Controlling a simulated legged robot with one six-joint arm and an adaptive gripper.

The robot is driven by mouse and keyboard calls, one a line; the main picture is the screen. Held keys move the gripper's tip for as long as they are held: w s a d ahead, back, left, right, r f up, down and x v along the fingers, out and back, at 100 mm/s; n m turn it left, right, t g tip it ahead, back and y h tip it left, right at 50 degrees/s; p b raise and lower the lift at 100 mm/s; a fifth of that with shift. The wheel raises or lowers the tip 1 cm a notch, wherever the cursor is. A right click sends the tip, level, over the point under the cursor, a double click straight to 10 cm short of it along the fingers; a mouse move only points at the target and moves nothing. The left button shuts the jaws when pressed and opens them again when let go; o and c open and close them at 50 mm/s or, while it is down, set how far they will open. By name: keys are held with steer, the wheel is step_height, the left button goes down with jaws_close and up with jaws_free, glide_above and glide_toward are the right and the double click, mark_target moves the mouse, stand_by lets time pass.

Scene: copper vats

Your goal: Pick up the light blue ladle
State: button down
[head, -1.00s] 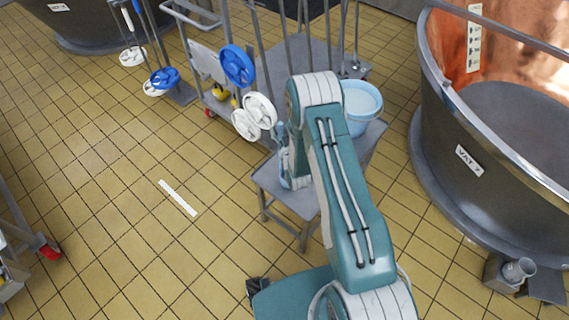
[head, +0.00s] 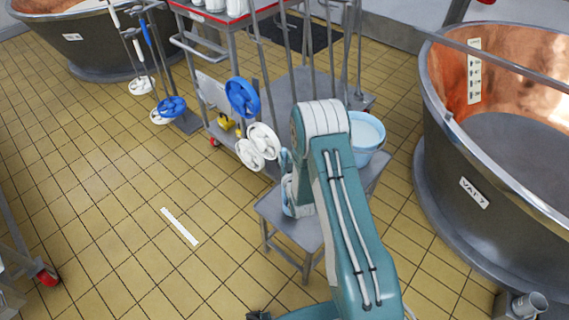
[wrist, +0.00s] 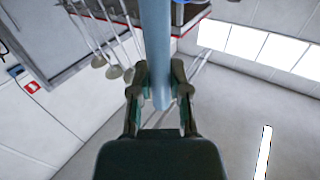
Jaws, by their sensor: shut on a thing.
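The light blue ladle (wrist: 157,35) shows in the wrist view as a long light blue shaft running from the top edge down between my fingers. My gripper (wrist: 160,82) is shut on this shaft, with one dark finger on each side. The ladle's far end is out of the wrist view. In the head view a light blue piece (head: 286,162) shows just left of my arm, above a small grey table. My arm hides most of it and the gripper there.
A light blue bucket (head: 366,137) stands on the grey table (head: 292,228), right of my arm. A trolley with hanging tools and blue (head: 242,98) and white discs (head: 262,142) is close behind. A copper vat (head: 455,165) stands right. The tiled floor at left is mostly clear.

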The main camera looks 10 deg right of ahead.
steer(key=s+d+r, duration=0.2)
steer(key=s+r, duration=0.3)
steer(key=s, duration=0.1)
steer(key=s+d+r, duration=0.3)
steer(key=s+r, duration=0.2)
steer(key=s, duration=0.2)
steer(key=shift+d+r, duration=0.25)
steer(key=shift+r, duration=0.05)
steer(key=shift+w, duration=0.1)
